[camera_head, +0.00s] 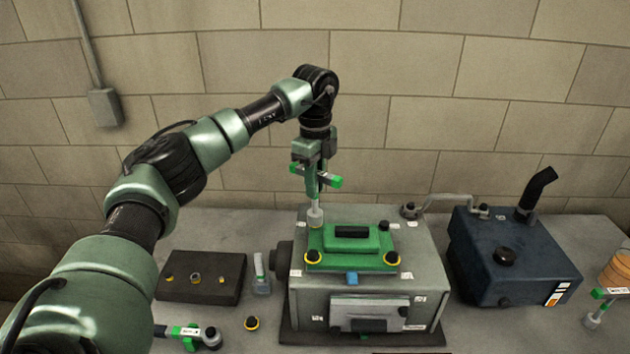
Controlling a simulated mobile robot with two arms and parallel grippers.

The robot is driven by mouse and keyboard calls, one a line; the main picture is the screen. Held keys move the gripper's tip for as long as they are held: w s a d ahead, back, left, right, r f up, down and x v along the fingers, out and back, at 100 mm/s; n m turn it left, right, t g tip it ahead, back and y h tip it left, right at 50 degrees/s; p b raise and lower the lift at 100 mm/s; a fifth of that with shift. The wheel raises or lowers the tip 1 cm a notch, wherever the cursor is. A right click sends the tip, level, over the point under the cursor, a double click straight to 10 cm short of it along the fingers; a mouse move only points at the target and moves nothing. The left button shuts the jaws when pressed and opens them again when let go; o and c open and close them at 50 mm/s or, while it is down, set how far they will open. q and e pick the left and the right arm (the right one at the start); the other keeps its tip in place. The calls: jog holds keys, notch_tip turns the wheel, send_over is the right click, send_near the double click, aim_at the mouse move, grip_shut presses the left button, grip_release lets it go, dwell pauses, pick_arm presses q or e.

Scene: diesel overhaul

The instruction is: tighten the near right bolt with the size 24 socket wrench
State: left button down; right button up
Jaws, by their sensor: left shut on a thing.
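My left gripper (318,165) is shut on a socket wrench (316,192) with a green-ended handle. The wrench hangs upright, its pale grey socket pointing down at the far left corner of the green cover (350,243). Whether the socket touches anything there I cannot tell. The near right bolt (391,258), black with a yellow ring, sits at the cover's near right corner, apart from the wrench. The near left bolt (312,257) looks the same. A dark far right bolt (383,225) also shows. The wrench's size mark is not readable. My right gripper is out of view.
The grey engine block (425,265) carries the cover. A black tray (178,290) with small yellowish parts, a loose yellow-ringed bolt (252,323) and another wrench (185,333) lie left. A dark blue tank (510,260) stands right, with a further wrench (603,300) beyond it.

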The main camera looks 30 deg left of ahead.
pick_arm(q)
jog(key=shift+r+m+p, duration=0.15)
jog(key=shift+m+p, duration=0.25)
jog(key=shift+m, duration=0.1)
jog(key=m+p, duration=0.1)
jog(key=m, duration=0.2)
jog(key=m+p, duration=0.1)
jog(key=m, duration=0.4)
jog(key=m+p, duration=0.1)
jog(key=m, duration=0.2)
jog(key=shift+f+m, duration=0.2)
jog(key=shift+m, duration=0.7)
jog(key=m, duration=0.9)
jog(key=shift+s+m, duration=0.1)
jog(key=shift+m, duration=0.2)
jog(key=m, duration=0.4)
jog(key=shift+d+m, duration=0.1)
jog(key=shift+m, duration=0.3)
jog(key=m, duration=0.5)
